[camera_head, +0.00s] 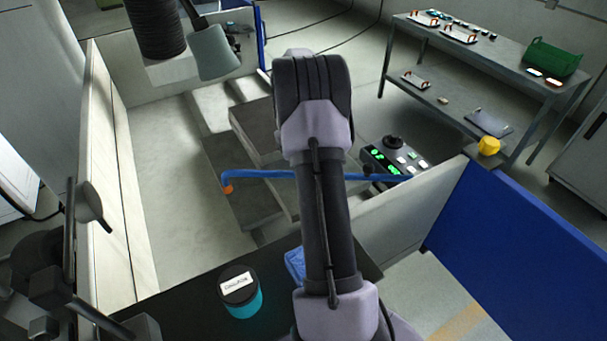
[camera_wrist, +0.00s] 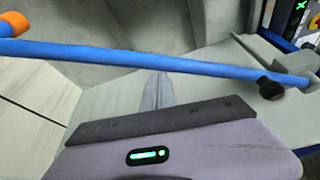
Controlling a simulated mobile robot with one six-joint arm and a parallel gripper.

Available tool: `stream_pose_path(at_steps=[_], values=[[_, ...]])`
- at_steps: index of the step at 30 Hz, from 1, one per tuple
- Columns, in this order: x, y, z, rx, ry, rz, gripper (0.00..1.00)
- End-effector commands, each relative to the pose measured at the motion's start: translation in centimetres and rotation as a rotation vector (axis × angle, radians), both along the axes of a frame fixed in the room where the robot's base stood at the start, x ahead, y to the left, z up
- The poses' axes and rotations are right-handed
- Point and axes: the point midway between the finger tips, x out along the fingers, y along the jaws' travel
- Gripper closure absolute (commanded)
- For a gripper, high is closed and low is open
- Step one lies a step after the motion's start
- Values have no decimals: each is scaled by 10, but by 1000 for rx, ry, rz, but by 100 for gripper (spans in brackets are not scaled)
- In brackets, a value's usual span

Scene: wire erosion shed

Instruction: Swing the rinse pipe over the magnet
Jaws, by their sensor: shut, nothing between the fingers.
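The blue rinse pipe (camera_head: 262,174) runs across the tank behind my arm in the head view, with an orange tip (camera_head: 228,188) at its left end. It also crosses the wrist view (camera_wrist: 130,55), with a black knob (camera_wrist: 271,89) near its right end. My gripper (camera_wrist: 157,80) is shut and empty. Its fingertips appear just below the pipe in the wrist view; I cannot tell whether they touch. My arm hides the gripper in the head view. Grey blocks (camera_head: 236,165) lie under the pipe's left end; I cannot tell which is the magnet.
A pendant with green lights (camera_head: 394,158) sits by the pipe's right end. A grey lamp head (camera_head: 213,52) hangs at the back left. A teal jar (camera_head: 243,302) and blue cloth (camera_head: 294,264) are in front. A yellow object (camera_head: 489,146) sits on the right wall corner.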

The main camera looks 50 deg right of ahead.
Motion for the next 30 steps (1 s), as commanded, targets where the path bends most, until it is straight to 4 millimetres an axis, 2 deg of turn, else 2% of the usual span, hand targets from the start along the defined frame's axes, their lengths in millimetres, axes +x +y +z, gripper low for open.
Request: stream_pose_path(at_steps=[12,14,18,30], values=[[0,0,2,0,0,0,100],[0,0,7,0,-1,1,100],[0,-1,36,-2,-1,0,100],[-71,70,44,1,0,0,100]])
